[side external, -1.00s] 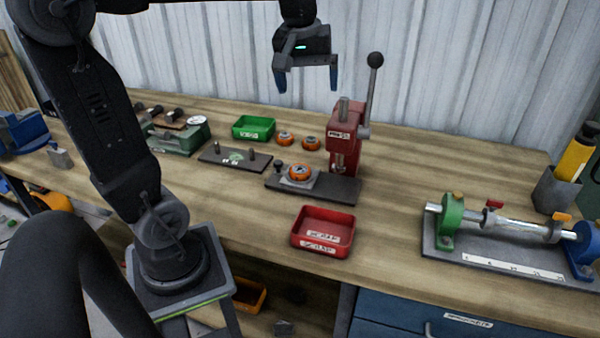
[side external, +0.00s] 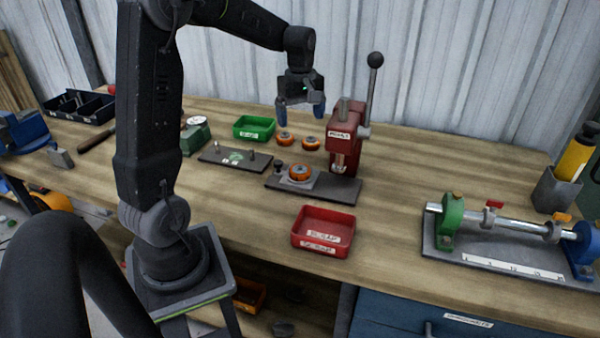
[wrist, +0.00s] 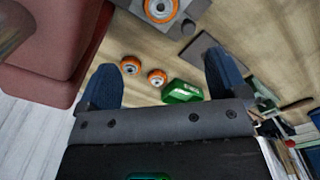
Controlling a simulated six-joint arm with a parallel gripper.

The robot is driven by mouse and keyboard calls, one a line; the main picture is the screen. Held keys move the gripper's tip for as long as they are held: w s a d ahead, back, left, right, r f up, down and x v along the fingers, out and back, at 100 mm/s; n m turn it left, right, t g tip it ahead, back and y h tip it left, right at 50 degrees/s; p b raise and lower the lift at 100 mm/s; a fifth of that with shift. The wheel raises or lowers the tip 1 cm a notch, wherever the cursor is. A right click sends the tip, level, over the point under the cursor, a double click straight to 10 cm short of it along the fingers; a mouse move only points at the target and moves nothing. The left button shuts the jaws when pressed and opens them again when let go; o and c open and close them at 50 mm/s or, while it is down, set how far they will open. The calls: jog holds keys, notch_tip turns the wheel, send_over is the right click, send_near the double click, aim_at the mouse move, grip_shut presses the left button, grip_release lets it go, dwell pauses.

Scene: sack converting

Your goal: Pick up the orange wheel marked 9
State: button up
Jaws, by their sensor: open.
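Three orange wheels show in the side view. One wheel (side external: 300,171) sits on the grey plate of the red press's base. Two more, a left wheel (side external: 285,139) and a right wheel (side external: 310,143), lie on the bench behind it. In the wrist view the pair (wrist: 131,66) (wrist: 157,77) lies between my fingers' directions, and the wheel on the plate (wrist: 160,8) is at the top edge. No number is readable on any wheel. My gripper (side external: 301,112) is open and empty, pointing down above the two rear wheels.
The red press (side external: 343,140) with its tall lever stands close right of the wheels. A green bin (side external: 254,128) stands left of them, and a dark plate with pegs (side external: 234,158) lies nearer. A red tray (side external: 323,231) sits in front.

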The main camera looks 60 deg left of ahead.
aim_at(300, 168)
notch_tip(300, 168, down, 16)
jog(key=shift+r, duration=0.15)
dwell(0.5)
jog(key=c, duration=1.1)
jog(key=shift+r, duration=0.15)
